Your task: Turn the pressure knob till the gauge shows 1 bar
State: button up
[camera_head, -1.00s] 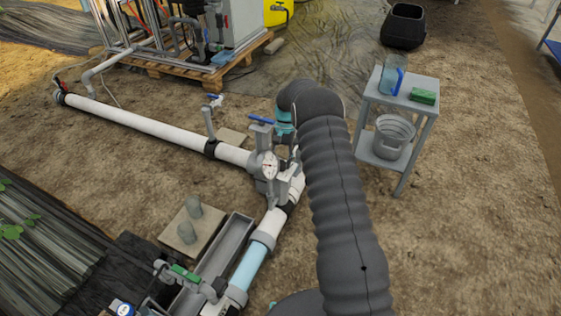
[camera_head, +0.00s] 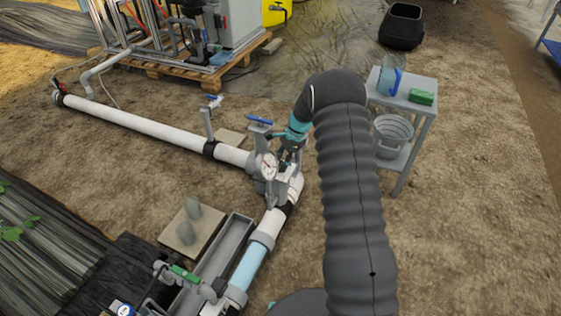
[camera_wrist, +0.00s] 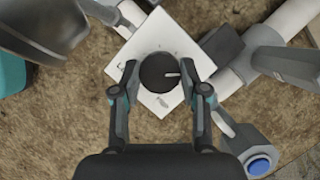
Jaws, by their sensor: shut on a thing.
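The pressure knob (camera_wrist: 159,72) is round and black with a white pointer line, which points to the right in the wrist view. It sits on a white plate (camera_wrist: 150,46) with small markings. My gripper (camera_wrist: 160,82) has one finger on each side of the knob and is shut on it. In the head view my gripper (camera_head: 290,150) is at the valve assembly, partly hidden, and the knob cannot be made out there. The gauge (camera_head: 267,166) has a white round face beside my gripper; its needle is too small to read.
A white pipe (camera_head: 150,125) runs to the upper left, and a blue-handled valve (camera_head: 260,121) stands close to my gripper. A grey table (camera_head: 405,100) with a jug (camera_head: 388,80), a green sponge (camera_head: 422,97) and a bucket (camera_head: 393,132) stands right of my arm.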

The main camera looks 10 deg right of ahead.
jog(key=m+t, duration=0.2)
jog(key=m, duration=0.2)
jog(key=shift+m+p, duration=0.4)
dwell(0.4)
jog(key=o, duration=1.1)
jog(key=shift+a, duration=0.1)
jog(key=shift+o, duration=0.2)
jog(key=shift+s, duration=0.1)
jog(key=shift+d+r, duration=0.2)
jog(key=v, duration=1.1)
jog(key=shift+r, duration=0.3)
